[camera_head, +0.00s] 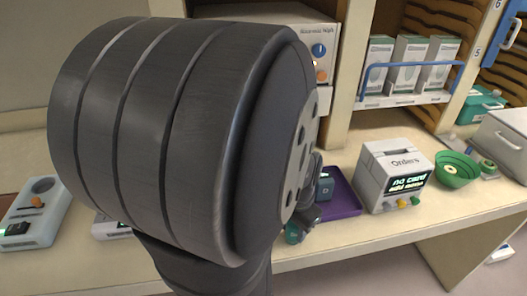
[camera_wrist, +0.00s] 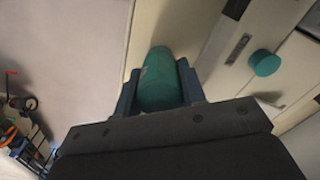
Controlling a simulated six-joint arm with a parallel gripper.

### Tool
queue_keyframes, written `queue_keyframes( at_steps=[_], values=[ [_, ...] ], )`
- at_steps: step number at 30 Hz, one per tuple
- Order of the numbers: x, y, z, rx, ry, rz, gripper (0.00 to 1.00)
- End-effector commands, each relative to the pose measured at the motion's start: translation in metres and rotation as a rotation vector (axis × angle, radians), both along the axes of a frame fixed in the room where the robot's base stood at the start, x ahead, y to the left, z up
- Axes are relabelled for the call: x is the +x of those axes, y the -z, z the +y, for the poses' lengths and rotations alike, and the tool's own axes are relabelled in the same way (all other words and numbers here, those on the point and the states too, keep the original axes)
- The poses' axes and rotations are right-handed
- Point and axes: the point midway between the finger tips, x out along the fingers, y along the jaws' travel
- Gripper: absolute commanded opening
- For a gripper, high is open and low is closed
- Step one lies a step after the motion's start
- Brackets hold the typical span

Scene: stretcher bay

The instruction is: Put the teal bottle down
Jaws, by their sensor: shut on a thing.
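The teal bottle (camera_wrist: 160,82) is between the two blue-grey fingers of my gripper (camera_wrist: 159,72) in the wrist view, which is shut on it. A pale mark shows on its left side, and its lower part is hidden by the gripper body. In the head view my dark arm link covers most of the hand. A small teal patch (camera_head: 293,233) beside it at the counter's front edge looks like the bottle. I cannot tell if the bottle touches the counter.
A purple tray (camera_head: 343,196) with a blue-grey item (camera_head: 325,187) lies right of my arm. White boxes (camera_head: 408,62) stand on the shelf. Counter (camera_head: 405,222) is bare in front.

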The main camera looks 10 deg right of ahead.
Motion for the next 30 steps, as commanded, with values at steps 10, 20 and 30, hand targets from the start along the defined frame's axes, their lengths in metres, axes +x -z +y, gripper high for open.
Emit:
queue_keyframes(
  at_steps=[10,20,30],
  values=[
    [-0.0002,0.0063,-0.0001,-0.001,0.000,-0.001,0.14],
    [-0.0004,0.0095,0.0000,0.000,0.000,0.000,0.59],
    [0.0003,0.0011,-0.0005,-0.002,0.000,-0.003,0.59]
  ],
)
